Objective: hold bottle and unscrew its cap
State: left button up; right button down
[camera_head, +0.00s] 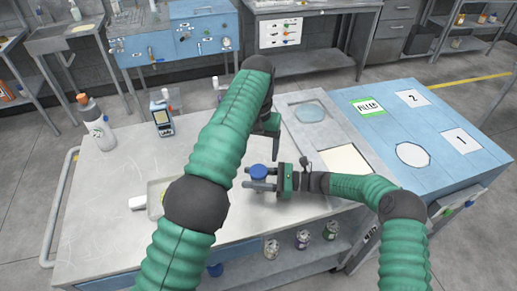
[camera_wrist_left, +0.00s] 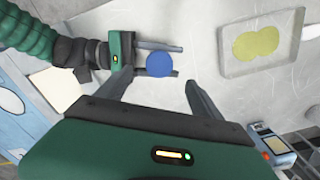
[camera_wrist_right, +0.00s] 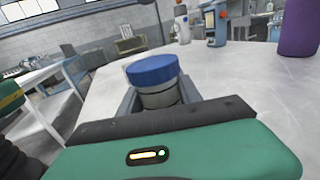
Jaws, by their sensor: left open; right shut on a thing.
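A bottle with a round blue cap (camera_head: 259,171) stands upright over the workbench. The cap fills the middle of the right wrist view (camera_wrist_right: 152,70), with the grey bottle neck (camera_wrist_right: 160,98) below it. My right gripper (camera_head: 262,179) is shut on the bottle from the side, under the cap. My left gripper (camera_head: 273,150) is open and points down, above and a little behind the cap. In the left wrist view, the cap (camera_wrist_left: 159,65) lies ahead of and between the open fingers (camera_wrist_left: 160,84), apart from them. The lower bottle is hidden.
A shallow tray (camera_wrist_left: 228,66) with a yellow patch lies on the grey bench (camera_head: 100,200). A white bottle with an orange cap (camera_head: 96,125) and a labelled device (camera_head: 161,115) stand at the back left. A blue surface (camera_head: 440,125) with marked spots adjoins on the right.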

aim_at(259, 170)
pick_arm(q)
jog(key=m, duration=0.2)
jog(key=shift+d+r+m, duration=0.1)
jog(key=shift+r+m, duration=0.2)
jog(key=shift+s+f, duration=0.1)
jog(key=shift+f, duration=0.1)
notch_tip(259, 170, down, 8)
jog(key=shift+r, duration=0.25)
jog(key=c, duration=1.5)
jog(key=shift+r, duration=0.1)
